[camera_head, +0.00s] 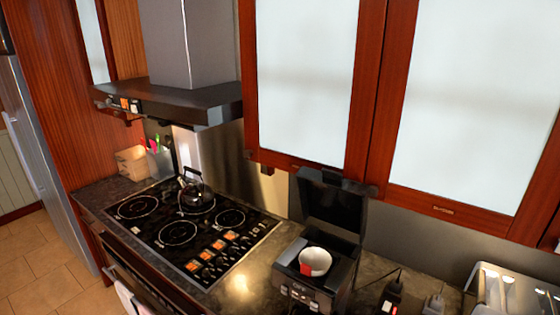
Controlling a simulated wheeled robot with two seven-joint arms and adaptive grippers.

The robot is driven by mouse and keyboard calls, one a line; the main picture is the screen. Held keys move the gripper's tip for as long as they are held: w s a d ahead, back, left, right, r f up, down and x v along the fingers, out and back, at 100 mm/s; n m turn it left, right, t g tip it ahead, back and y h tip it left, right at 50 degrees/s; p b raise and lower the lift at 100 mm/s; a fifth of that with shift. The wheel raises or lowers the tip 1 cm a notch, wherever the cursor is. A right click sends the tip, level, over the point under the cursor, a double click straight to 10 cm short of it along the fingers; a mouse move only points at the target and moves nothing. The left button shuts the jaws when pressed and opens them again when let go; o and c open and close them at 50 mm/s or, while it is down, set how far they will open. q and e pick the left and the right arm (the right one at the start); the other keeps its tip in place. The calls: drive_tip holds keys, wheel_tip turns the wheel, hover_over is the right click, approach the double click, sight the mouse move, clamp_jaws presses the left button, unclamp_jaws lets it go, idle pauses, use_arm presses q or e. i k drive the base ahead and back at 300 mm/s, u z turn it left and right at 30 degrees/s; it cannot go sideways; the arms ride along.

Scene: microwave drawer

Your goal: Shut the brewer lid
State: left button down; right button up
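The brewer (318,272) is a black machine on the dark counter, right of the stove. Its lid (332,208) stands raised and upright at the back, its top close under the wall cabinets. A white round cup or bowl (315,261) with a red patch sits in the open top of the brewer. Buttons show on its front, which is cut off by the bottom edge of the picture. Neither of my grippers is in view.
A black glass cooktop (180,234) with a kettle (194,190) lies left of the brewer. Wall cabinets (305,80) hang above. A range hood (170,100) juts out at the left.

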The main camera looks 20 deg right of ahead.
sight(324, 195)
drive_tip(key=u, duration=0.05)
drive_tip(key=k, duration=0.65)
drive_tip(key=z, duration=1.25)
drive_tip(key=i, duration=0.3)
drive_tip(key=u, duration=0.1)
